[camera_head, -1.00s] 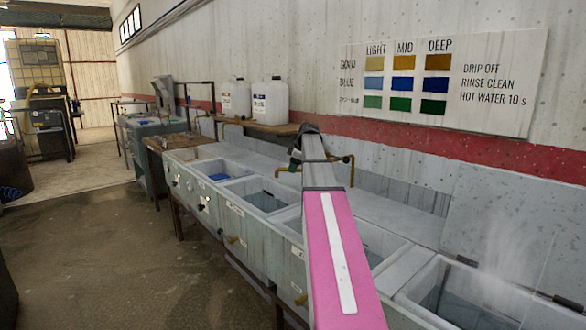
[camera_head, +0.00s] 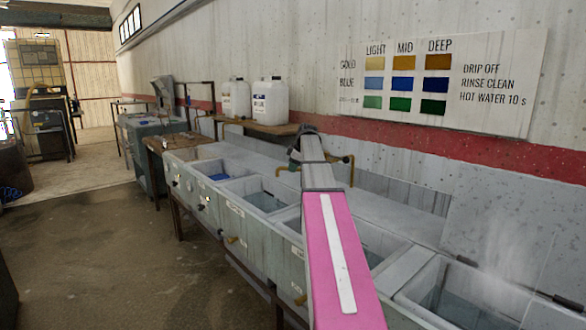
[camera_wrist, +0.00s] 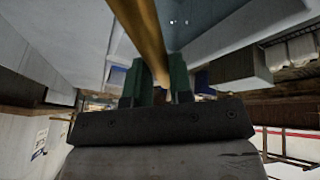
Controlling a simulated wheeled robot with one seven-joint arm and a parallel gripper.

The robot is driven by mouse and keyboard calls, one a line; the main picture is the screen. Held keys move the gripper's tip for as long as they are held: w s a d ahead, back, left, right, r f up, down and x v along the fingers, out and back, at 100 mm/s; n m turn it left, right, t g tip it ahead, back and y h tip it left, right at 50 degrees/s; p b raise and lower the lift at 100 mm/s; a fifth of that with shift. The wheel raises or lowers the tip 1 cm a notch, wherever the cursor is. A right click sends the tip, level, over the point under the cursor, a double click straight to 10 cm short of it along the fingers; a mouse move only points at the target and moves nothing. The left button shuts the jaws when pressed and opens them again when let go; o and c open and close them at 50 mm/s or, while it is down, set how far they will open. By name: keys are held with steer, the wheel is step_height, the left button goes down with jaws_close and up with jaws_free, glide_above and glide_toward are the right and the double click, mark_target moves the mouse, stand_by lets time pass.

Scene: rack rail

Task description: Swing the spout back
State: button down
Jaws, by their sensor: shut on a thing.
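The brass spout (camera_wrist: 143,28) runs from the top of the wrist view down between the green fingers of my gripper (camera_wrist: 157,80). My gripper is shut on it, with a finger on either side. In the head view, a bent brass pipe (camera_head: 285,169) shows beside my gripper (camera_head: 294,162), above the row of sinks (camera_head: 262,195). My own arm hides part of the pipe and the basin under it. I cannot tell from the head view exactly where the spout's tip points.
White jugs (camera_head: 270,102) stand on a wooden shelf (camera_head: 258,127) against the wall, behind my gripper. A colour chart (camera_head: 440,78) hangs at the right. Steam rises over the near right basin (camera_head: 465,297). The floor (camera_head: 105,245) at the left is clear.

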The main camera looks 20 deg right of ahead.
steer(key=w+d+m+h, duration=0.2)
steer(key=w+d+m, duration=0.3)
steer(key=d+m, duration=0.1)
steer(key=shift+w+d+m+t+h, duration=0.25)
steer(key=shift+m+t+h, duration=0.15)
stand_by(0.4)
steer(key=c, duration=1)
jaws_free()
steer(key=v, duration=1)
steer(key=shift+s+r, duration=0.2)
steer(key=shift+r, duration=0.15)
